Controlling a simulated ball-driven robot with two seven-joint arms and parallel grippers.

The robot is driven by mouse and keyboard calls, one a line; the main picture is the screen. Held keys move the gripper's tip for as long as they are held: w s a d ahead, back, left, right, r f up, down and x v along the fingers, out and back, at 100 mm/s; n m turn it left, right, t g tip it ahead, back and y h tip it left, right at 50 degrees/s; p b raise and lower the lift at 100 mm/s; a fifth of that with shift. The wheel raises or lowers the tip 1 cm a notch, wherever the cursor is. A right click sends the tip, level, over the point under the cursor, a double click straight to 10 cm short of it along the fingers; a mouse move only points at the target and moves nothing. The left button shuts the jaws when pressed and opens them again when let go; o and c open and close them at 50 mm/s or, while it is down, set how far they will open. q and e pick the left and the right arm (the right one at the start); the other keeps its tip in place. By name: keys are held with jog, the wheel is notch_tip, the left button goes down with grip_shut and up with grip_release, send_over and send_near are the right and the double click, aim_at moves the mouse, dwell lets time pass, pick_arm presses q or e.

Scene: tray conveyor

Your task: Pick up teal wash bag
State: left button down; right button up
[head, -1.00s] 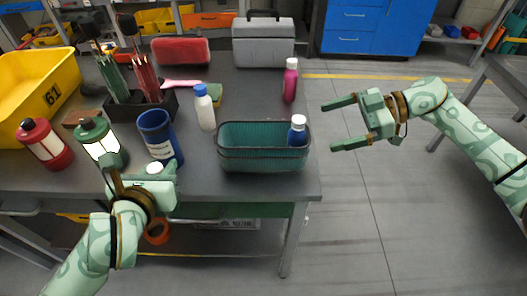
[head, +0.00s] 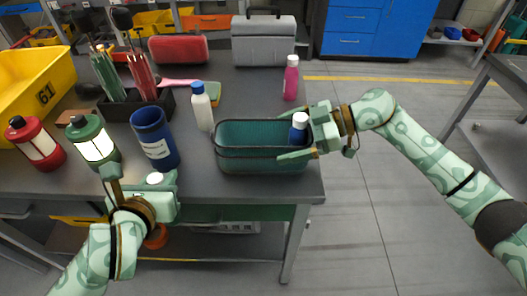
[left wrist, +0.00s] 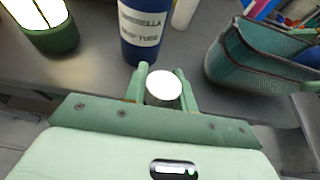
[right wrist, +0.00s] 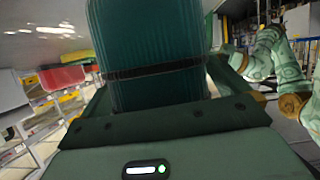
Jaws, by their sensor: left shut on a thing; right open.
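The teal wash bag (head: 232,160) is an open-topped, dark-rimmed bag near the table's front right corner. It also shows at right in the left wrist view (left wrist: 235,77) and fills the upper middle of the right wrist view (right wrist: 150,40). A blue bottle with a white cap (head: 299,130) stands in its right end. My right gripper (head: 302,135) is open at the bag's right end, one finger along the near side, the other towards the far side. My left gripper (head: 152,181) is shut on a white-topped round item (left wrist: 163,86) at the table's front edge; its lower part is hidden.
A navy tube (head: 154,138), a green lantern (head: 96,148) and a red lantern (head: 37,145) stand left of the bag. A white bottle (head: 202,108) with a blue cap and a pink bottle (head: 291,80) stand behind it. The floor to the right is clear.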

aim_at(156, 174)
jog(key=c, duration=1.4)
jog(key=shift+o, duration=0.2)
jog(key=shift+r, duration=0.1)
